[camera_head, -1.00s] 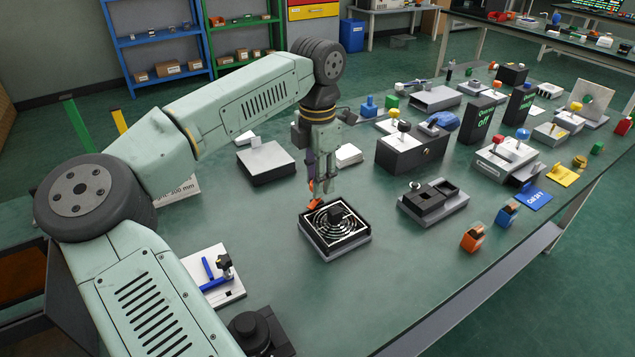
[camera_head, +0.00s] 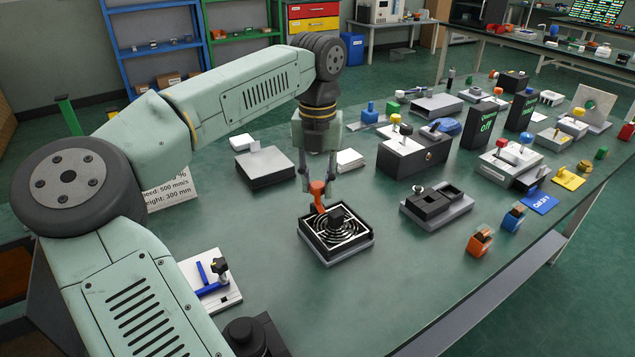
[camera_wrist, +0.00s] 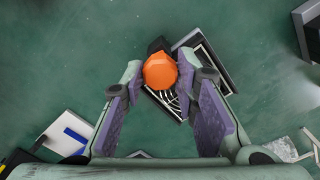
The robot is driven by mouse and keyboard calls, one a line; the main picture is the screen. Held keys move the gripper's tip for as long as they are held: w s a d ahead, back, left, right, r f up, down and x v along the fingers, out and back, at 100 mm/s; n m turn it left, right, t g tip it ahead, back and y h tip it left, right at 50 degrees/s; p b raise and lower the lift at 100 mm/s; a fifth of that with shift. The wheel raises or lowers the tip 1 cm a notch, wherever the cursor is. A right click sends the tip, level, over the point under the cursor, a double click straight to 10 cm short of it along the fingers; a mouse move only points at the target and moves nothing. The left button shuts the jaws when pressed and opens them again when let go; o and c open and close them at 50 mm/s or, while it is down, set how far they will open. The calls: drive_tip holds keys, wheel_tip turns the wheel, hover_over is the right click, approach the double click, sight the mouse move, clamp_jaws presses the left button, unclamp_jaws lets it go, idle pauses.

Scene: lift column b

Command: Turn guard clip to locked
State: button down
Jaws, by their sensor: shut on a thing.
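The guard clip is an orange piece (camera_head: 318,194) at the back left edge of a square black fan unit with a pale ringed guard (camera_head: 348,236). The unit lies on a grey base on the green bench. My gripper (camera_head: 318,186) points down and is shut on the orange clip. In the wrist view, the rounded orange end of the clip (camera_wrist: 160,71) sits between my two purple-padded fingers (camera_wrist: 160,68). The clip covers part of the guard there. Its lower joint with the unit is small and partly hidden.
A black box with dark sockets on a grey plate (camera_head: 436,205) stands to the right. A white board with a blue handle (camera_head: 208,283) is at front left. The bench in front of the fan is clear.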

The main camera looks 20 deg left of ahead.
sight(318, 184)
drive_tip(key=shift+n, duration=0.6)
drive_tip(key=c, duration=1.2)
unclamp_jaws()
drive_tip(key=shift+c, duration=0.2)
wheel_tip(318, 184, up, 12)
